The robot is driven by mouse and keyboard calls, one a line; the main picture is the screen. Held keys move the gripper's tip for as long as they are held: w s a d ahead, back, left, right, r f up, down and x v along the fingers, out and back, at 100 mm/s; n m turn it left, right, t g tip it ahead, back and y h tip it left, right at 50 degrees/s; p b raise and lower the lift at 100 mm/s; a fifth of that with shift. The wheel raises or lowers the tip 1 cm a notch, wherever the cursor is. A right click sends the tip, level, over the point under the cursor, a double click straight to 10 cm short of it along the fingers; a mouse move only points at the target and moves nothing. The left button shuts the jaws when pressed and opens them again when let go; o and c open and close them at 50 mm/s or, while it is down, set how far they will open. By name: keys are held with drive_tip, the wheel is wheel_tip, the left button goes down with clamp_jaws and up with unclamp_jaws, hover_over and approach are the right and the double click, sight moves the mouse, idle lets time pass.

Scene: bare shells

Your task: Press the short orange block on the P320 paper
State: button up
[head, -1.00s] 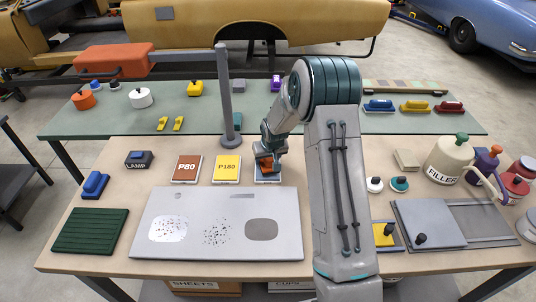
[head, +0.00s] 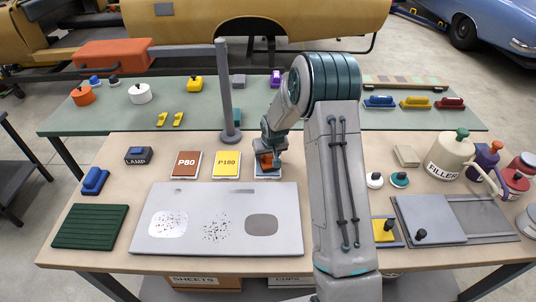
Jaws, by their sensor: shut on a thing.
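My gripper (head: 267,161) is shut on a short orange block (head: 265,159), only part of which shows between the fingers. The block is at the third paper sheet (head: 268,176) in the row, right of the yellow P180 sheet (head: 227,164) and the brown P80 sheet (head: 186,164). This third sheet shows only a pale lower edge with some blue, and its label is hidden by my gripper. The block appears low over this sheet or on it; I cannot tell whether they touch.
A grey panel (head: 190,241) with speckled patches lies in front of the sheets. A grey post (head: 226,95) stands behind the P180 sheet. A filler can (head: 449,157) and knobs are at right.

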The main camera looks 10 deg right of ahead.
drive_tip(key=shift+s+f+b, duration=0.1)
drive_tip(key=shift+f+b, duration=0.4)
drive_tip(key=shift+b, duration=0.15)
idle(1.9)
drive_tip(key=shift+r, duration=0.15)
drive_tip(key=shift+r+p, duration=1.5)
drive_tip(key=shift+r, duration=2)
drive_tip(key=shift+f, duration=0.1)
